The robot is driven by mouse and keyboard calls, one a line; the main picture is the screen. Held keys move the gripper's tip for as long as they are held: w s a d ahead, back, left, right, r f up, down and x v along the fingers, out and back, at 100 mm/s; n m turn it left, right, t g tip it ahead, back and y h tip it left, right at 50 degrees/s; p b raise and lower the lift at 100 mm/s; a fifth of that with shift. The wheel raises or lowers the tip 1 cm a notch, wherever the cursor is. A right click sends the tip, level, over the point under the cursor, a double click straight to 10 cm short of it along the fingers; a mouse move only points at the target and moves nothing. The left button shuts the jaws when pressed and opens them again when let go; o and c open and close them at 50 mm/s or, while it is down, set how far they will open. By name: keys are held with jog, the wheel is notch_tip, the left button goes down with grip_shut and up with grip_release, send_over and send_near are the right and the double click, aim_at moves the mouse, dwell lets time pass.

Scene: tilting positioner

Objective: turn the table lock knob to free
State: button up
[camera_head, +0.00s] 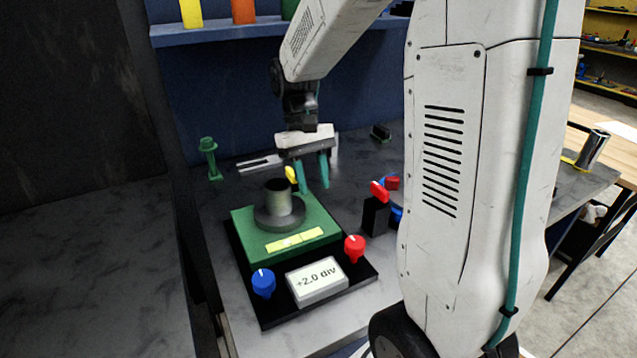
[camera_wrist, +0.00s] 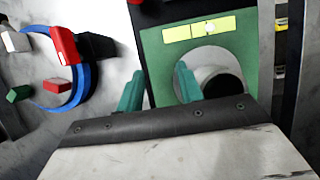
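The tilting positioner has a green table (camera_head: 322,238) on a black base (camera_head: 262,318), with a grey cylinder (camera_head: 278,194) on a round flange and yellow labels (camera_head: 295,241). A blue knob (camera_head: 263,282) with a white mark sits at the base's front left, a red knob (camera_head: 355,247) with a white mark at its right. I cannot tell which knob is the table lock. A display (camera_head: 316,281) between them reads +2.0 div. My gripper (camera_head: 312,186) is open and empty, above and behind the table. Its teal fingers also show in the wrist view (camera_wrist: 160,80).
A black block with a red handle (camera_head: 379,192) stands right of the positioner; blue parts are beside it. In the wrist view a red piece (camera_wrist: 64,46) is by a blue ring (camera_wrist: 78,88). A green stand (camera_head: 209,157) is at back left. My arm hides the right side.

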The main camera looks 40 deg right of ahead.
jog(key=shift+s+a+r, duration=0.1)
jog(key=shift+s+a, duration=0.05)
jog(key=shift+s, duration=0.55)
jog(key=shift+s+a+r, duration=0.1)
jog(key=shift+s, duration=0.55)
jog(key=shift+f, duration=0.1)
